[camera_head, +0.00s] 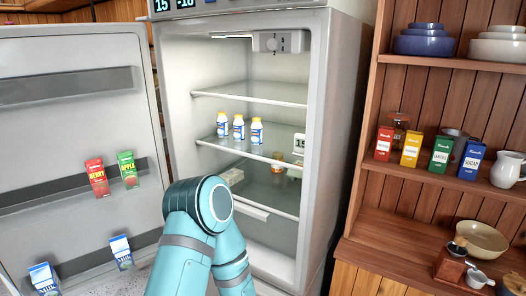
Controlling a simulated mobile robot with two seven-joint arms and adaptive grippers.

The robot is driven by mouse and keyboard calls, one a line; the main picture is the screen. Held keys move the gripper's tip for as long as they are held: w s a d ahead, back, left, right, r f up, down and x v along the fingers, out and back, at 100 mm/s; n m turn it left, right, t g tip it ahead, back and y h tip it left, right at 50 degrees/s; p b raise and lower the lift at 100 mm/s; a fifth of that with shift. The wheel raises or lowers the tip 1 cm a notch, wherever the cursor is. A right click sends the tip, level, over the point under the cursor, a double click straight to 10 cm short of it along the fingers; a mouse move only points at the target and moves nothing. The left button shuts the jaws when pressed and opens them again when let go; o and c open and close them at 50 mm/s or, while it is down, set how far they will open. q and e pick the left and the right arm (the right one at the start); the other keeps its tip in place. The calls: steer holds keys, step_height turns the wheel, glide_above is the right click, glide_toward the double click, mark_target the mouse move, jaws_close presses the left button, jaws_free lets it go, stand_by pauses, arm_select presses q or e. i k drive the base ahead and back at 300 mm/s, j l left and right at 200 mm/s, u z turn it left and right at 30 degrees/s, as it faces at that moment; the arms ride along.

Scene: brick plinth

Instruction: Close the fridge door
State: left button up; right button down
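The fridge (342,110) stands open in the middle of the head view, its lit shelves facing me. Its door (70,130) is swung wide open to the left, with the inner side and its racks showing. The door racks hold a red berry carton (97,178), a green apple carton (128,169) and two milk cartons (122,251). One of my teal arms shows at the bottom centre, its bent joint in front of the fridge opening and near the door's right edge. Neither gripper can be seen. Whether the arm touches the door or fridge cannot be told.
Inside the fridge, white bottles (239,128) stand on a glass shelf (270,150) with a small orange jar (278,162) below. A wooden shelf unit (400,190) with bowls, coloured boxes and a white jug (508,169) stands close on the right.

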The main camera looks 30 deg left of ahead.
mark_target(72, 94)
steer(key=j+u, duration=0.75)
steer(key=j, duration=0.4)
steer(key=k+j+u, duration=0.1)
steer(key=j, duration=0.95)
steer(key=k+j+z, duration=0.1)
steer(key=j, duration=0.35)
steer(key=j+z, duration=0.3)
steer(key=j, duration=0.65)
steer(key=j+z, duration=0.3)
steer(key=j, duration=0.3)
steer(key=j+z, duration=0.25)
steer(key=j, duration=0.4)
steer(key=k+j+z, duration=0.1)
steer(key=j+z, duration=0.2)
steer(key=j, duration=0.3)
steer(key=j+z, duration=0.35)
steer(key=j, duration=0.6)
steer(key=j+z, duration=0.35)
steer(key=j, duration=0.6)
steer(key=k, duration=0.05)
